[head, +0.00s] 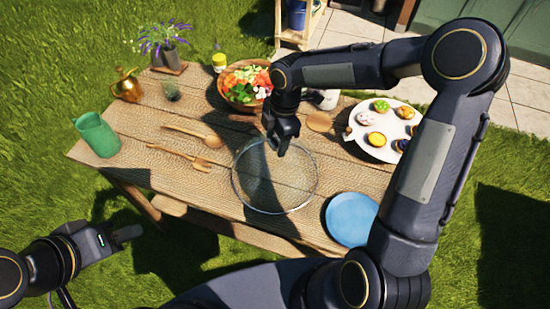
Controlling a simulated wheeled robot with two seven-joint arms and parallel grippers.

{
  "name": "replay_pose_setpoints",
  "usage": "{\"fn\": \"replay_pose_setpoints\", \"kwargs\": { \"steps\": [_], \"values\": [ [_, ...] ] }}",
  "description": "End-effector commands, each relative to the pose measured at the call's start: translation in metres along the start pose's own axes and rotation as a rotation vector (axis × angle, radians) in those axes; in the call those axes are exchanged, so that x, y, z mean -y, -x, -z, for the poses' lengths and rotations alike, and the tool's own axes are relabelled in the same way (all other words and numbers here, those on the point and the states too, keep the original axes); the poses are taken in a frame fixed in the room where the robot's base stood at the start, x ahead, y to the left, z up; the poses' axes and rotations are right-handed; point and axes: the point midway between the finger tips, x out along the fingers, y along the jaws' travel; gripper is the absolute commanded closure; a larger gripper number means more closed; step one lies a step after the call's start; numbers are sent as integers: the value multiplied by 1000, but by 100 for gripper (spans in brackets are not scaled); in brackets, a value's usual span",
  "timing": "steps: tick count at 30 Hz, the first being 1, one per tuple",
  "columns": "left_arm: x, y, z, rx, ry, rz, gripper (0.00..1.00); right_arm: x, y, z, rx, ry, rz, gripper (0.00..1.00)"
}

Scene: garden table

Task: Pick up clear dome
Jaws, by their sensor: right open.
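The clear dome (262,190) is a large see-through round cover resting on the wooden table near its front middle. The table planks show through it and its thin rim stands out as a pale ring. My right gripper (279,151) points down at the dome's upper part in the picture, open, with no object seen in it. I cannot tell whether its fingers touch the dome or straddle its top, which is hidden there. My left gripper (129,234) is over the grass off the table's left front; I cannot make out its fingers' spacing.
The table (140,150) also holds a salad bowl (236,98) behind the dome, a plate of cupcakes (365,135) at right, a blue plate (349,222) close to the dome's right, wooden utensils (185,157) at left, and a green pitcher (96,134).

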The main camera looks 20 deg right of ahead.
Motion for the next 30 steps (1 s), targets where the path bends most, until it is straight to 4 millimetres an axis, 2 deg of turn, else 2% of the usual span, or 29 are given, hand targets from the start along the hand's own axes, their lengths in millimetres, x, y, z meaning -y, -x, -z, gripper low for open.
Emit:
{"fn": "replay_pose_setpoints", "kwargs": {
  "steps": [8, 21, 30],
  "values": [
    [0, 0, 0, 0, 0, 0, 64, 0, -4, 0, 0, -1, -1, 46],
    [0, 0, 0, 0, 0, 0, 64, 0, -4, 0, 0, -1, -1, 100],
    [0, 0, 0, 0, 0, 0, 64, 0, -3, 0, 0, -1, -3, 100]
  ]
}}
